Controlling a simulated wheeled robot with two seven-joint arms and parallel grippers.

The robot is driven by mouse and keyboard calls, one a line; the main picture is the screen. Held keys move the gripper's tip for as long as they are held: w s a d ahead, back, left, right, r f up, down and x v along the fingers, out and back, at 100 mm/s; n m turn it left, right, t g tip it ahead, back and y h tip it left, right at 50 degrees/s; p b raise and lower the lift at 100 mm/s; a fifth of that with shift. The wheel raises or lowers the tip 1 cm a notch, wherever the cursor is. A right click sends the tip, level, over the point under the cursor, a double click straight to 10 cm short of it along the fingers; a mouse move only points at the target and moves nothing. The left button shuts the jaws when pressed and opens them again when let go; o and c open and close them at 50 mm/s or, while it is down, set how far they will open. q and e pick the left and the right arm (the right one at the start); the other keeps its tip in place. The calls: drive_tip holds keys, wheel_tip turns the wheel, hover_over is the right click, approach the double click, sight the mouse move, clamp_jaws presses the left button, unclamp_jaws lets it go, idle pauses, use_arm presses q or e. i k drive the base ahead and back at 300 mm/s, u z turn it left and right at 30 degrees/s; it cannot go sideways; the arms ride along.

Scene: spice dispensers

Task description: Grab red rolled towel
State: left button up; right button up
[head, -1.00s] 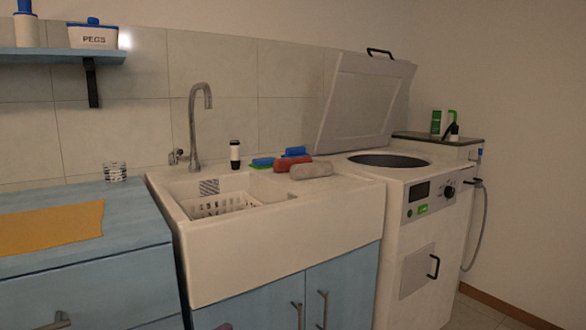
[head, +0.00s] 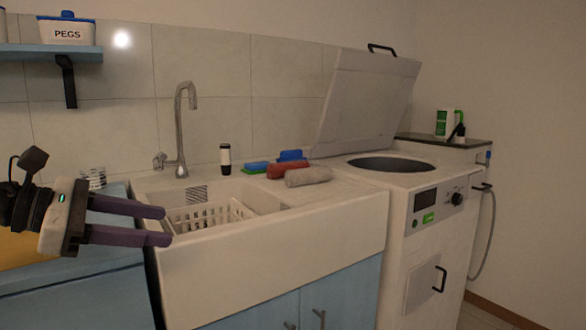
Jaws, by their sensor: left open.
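The red rolled towel (head: 289,171) lies on the sink's right ledge, behind a grey rolled towel (head: 308,177). A blue item (head: 291,155) sits just behind the red towel, and a blue and green item (head: 256,168) lies to its left. My left gripper (head: 168,226) is open and empty over the left front part of the sink, well left of the red towel. Its two purple fingers point right. My right gripper is not in view.
The white sink (head: 270,245) holds a white basket (head: 208,215) below a tall faucet (head: 181,125).

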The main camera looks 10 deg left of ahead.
sight(275, 170)
drive_tip(key=i, duration=1.75)
